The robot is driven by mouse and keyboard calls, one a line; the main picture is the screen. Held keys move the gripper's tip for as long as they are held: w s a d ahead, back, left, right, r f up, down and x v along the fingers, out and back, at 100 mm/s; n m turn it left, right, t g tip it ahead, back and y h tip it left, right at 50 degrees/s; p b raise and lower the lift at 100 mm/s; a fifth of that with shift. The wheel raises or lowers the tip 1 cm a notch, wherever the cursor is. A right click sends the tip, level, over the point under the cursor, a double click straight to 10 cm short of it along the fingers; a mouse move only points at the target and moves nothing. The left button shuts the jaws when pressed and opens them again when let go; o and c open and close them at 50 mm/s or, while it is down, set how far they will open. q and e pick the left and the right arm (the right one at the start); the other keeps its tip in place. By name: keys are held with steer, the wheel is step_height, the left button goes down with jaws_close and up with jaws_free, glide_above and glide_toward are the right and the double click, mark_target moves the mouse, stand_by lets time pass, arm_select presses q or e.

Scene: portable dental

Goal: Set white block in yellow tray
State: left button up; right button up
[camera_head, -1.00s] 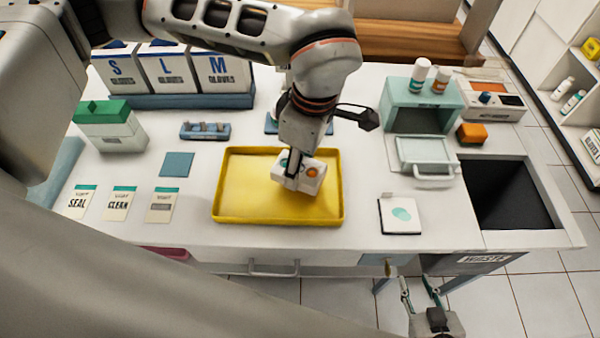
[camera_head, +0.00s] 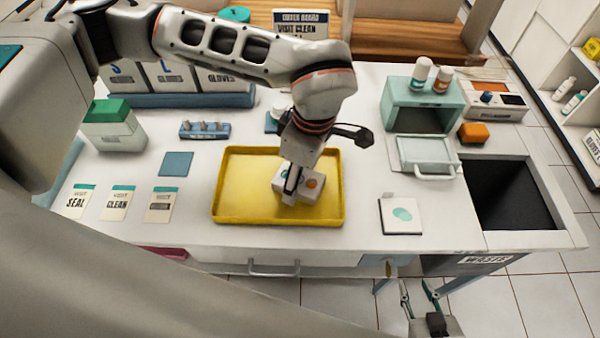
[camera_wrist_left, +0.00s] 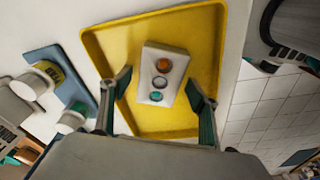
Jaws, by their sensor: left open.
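The white block (camera_head: 312,184), with coloured round spots on its face, is inside the yellow tray (camera_head: 232,212), right of the tray's middle. It looks to be resting on the tray floor. My left gripper (camera_head: 291,182) points down at the block and partly hides it. In the left wrist view the left gripper (camera_wrist_left: 159,80) is open, with a finger on each side of the white block (camera_wrist_left: 150,70) and gaps between. The yellow tray (camera_wrist_left: 113,50) surrounds the block there. My right gripper (camera_head: 416,287) is open and empty, low in front of the table.
Behind the tray are a blue holder (camera_head: 205,131) and glove boxes (camera_head: 168,78). Label cards (camera_head: 117,202) and a blue square (camera_head: 176,164) lie left. A white pad (camera_head: 400,216), a green cabinet (camera_head: 421,96) and a dark waste opening (camera_head: 510,193) are right.

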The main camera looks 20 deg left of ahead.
mark_target(306, 185)
arm_select(q)
step_height(306, 185, up, 12)
steer(key=d, duration=0.1)
steer(key=shift+d+p, duration=0.25)
steer(key=shift+p, duration=0.2)
steer(key=shift+s, duration=0.1)
stand_by(0.4)
